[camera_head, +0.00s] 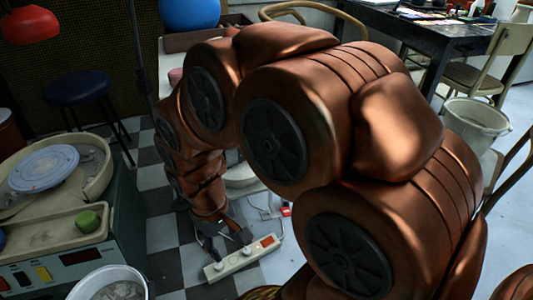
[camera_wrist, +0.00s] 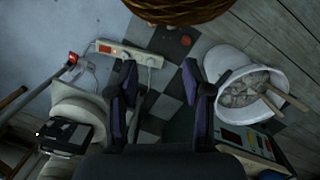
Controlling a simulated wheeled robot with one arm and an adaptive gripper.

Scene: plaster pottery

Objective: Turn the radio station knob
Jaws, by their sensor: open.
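My gripper (camera_head: 226,243) reaches down close to the box in the head view. In the wrist view my gripper (camera_wrist: 164,80) has its two dark fingers wide apart with nothing between them. I cannot tell whether a finger touches the box.
A pottery wheel (camera_head: 44,170) with a green lump (camera_head: 88,221) stands at the left. A white bucket (camera_wrist: 246,88) of grey material is right of my fingers in the wrist view. A wicker basket (camera_wrist: 180,9) shows at its top edge. A blue stool (camera_head: 78,88) stands behind.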

